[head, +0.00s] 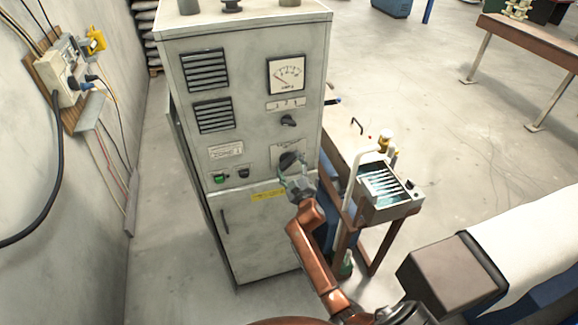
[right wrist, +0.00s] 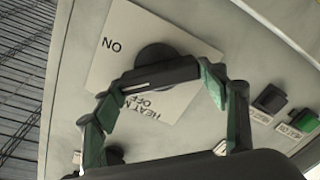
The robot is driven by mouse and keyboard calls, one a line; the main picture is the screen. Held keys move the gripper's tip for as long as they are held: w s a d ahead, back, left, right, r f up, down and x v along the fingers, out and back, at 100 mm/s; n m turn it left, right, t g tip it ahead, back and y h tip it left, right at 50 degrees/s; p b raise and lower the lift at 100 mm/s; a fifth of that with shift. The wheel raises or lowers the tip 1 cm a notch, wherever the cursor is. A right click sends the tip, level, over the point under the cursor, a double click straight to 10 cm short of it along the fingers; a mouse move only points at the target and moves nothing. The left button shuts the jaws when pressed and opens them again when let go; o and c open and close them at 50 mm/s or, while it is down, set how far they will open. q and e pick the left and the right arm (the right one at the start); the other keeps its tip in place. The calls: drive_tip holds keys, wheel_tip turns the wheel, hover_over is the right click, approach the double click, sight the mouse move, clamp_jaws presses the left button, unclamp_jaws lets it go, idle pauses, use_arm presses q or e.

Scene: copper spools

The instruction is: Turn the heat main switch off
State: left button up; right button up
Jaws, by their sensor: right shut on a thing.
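The heat main switch (head: 289,160) is a black rotary knob on a pale plate, on the front of the grey cabinet (head: 262,225). In the right wrist view the knob's bar (right wrist: 158,76) lies across the plate (right wrist: 112,62). The plate reads "ON" and, partly covered, "HEAT M…" and "OFF". My left gripper is not in view.
Green and black push buttons (right wrist: 302,121) sit beside the switch plate. Another knob (head: 289,121) and a round-scaled meter (head: 286,74) are above. A small bench with a metal tray (head: 392,207) stands close on the right. A wall box (head: 62,70) with cables is at left.

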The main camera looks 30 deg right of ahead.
drive_tip(key=n+b, duration=0.1)
drive_tip(key=n, duration=0.3)
drive_tip(key=shift+f+n, duration=0.15)
drive_tip(key=shift+n, duration=0.15)
drive_tip(key=n, duration=0.4)
drive_tip(key=shift+a+f+n, duration=0.1)
drive_tip(key=shift+n, duration=0.3)
drive_tip(key=o, duration=1.2)
drive_tip(key=shift+c, duration=0.2)
drive_tip(key=shift+s, duration=0.1)
drive_tip(key=v, duration=1.1)
drive_tip(key=shift+s, duration=0.35)
